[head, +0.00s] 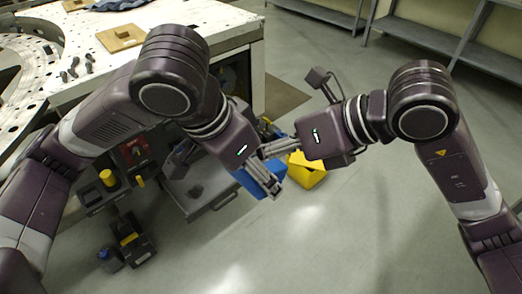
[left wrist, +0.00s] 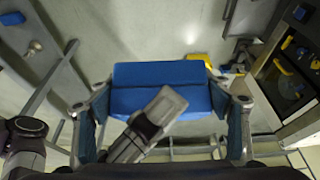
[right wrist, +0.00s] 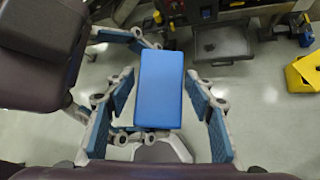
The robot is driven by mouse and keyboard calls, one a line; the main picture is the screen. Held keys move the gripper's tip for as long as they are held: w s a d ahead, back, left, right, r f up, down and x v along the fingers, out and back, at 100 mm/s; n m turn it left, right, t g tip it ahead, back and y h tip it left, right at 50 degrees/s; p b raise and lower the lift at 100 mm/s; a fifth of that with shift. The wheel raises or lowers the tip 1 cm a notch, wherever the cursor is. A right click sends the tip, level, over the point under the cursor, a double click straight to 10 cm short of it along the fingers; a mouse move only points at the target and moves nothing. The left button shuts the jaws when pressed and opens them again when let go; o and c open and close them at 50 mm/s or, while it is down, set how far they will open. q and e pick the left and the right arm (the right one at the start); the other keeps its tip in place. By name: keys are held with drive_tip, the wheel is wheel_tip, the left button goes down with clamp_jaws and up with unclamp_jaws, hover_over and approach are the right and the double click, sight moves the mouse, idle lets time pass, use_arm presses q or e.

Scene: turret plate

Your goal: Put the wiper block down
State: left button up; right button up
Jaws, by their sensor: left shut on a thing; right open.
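The blue wiper block (head: 247,181) is held in the air between my two grippers and is partly hidden by fingers in the head view. My left gripper (head: 268,182) is shut on it. In the left wrist view the block (left wrist: 160,75) spans between the two left fingers, with a grey part crossing in front of it. In the right wrist view the block (right wrist: 160,88) stands upright between the fingers of my open right gripper (right wrist: 158,115). Gaps show between it and the right fingers.
A yellow bin (head: 308,172) stands on the floor just behind the grippers. A white workbench (head: 225,22) with a wooden block (head: 122,36) and a dark blue cloth (head: 118,4) is at the upper left. Grey shelving (head: 440,40) is at the upper right. Open floor lies in front.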

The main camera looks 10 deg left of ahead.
drive_tip(key=c, duration=0.8)
use_arm(q)
drive_tip(key=o, duration=2)
use_arm(e)
drive_tip(key=shift+c, duration=1.4)
use_arm(q)
drive_tip(key=shift+r, duration=0.1)
